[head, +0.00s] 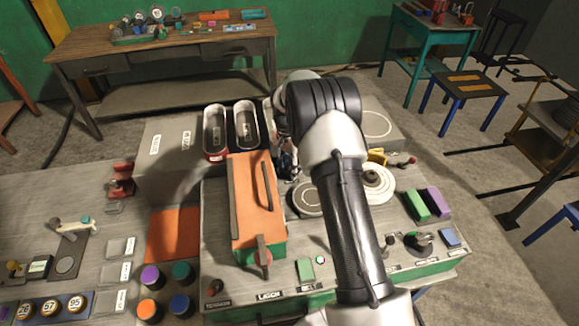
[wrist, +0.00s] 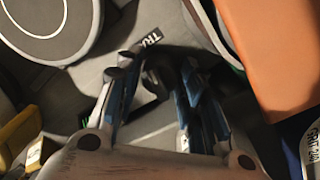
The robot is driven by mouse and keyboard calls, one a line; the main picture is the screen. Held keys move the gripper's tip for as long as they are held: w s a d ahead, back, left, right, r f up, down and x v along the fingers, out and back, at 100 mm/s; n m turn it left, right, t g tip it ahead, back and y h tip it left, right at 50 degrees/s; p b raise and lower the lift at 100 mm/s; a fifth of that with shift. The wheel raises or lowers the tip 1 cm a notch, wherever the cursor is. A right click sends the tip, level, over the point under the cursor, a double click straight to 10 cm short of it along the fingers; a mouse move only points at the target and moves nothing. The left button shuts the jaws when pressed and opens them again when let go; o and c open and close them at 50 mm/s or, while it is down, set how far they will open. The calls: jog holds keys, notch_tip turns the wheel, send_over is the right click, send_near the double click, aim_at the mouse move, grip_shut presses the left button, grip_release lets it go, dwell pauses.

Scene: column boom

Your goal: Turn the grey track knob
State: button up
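A black label beginning "TRA" (wrist: 151,38) lies just beyond the fingertips. In the head view my gripper (head: 287,163) is mostly hidden behind my arm, right of the orange box.
The orange box (head: 245,200) with its handle stands close beside my gripper; it also fills the wrist view's upper right (wrist: 275,50). A round grey disc (head: 307,199) and a cream wheel (head: 373,184) are near. Two oval bins (head: 216,130) stand behind.

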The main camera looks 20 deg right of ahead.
dwell(0.3)
jog(key=r, duration=1.2)
jog(key=shift+w+a, duration=0.15)
jog(key=shift+w, duration=0.1)
jog(key=shift+r, duration=0.1)
jog(key=s+a+r+n+t+b, duration=0.1)
jog(key=s+a+r+n+b, duration=0.2)
jog(key=s+r, duration=0.45)
jog(key=s+a+r+n+t+b, duration=0.1)
jog(key=s+a+r+n+t, duration=0.2)
jog(key=s+r, duration=0.4)
jog(key=s+a+f+n+b, duration=0.1)
jog(key=s+a+f+n, duration=0.1)
jog(key=s, duration=0.5)
jog(key=s+a+f+n+b, duration=0.1)
jog(key=s+a+f+n, duration=0.1)
jog(key=s, duration=0.6)
jog(key=s+a+f+n+t+b, duration=0.1)
jog(key=s+f+n, duration=0.1)
jog(key=s, duration=0.6)
jog(key=shift+a, duration=0.4)
jog(key=shift+f, duration=0.15)
dwell(0.4)
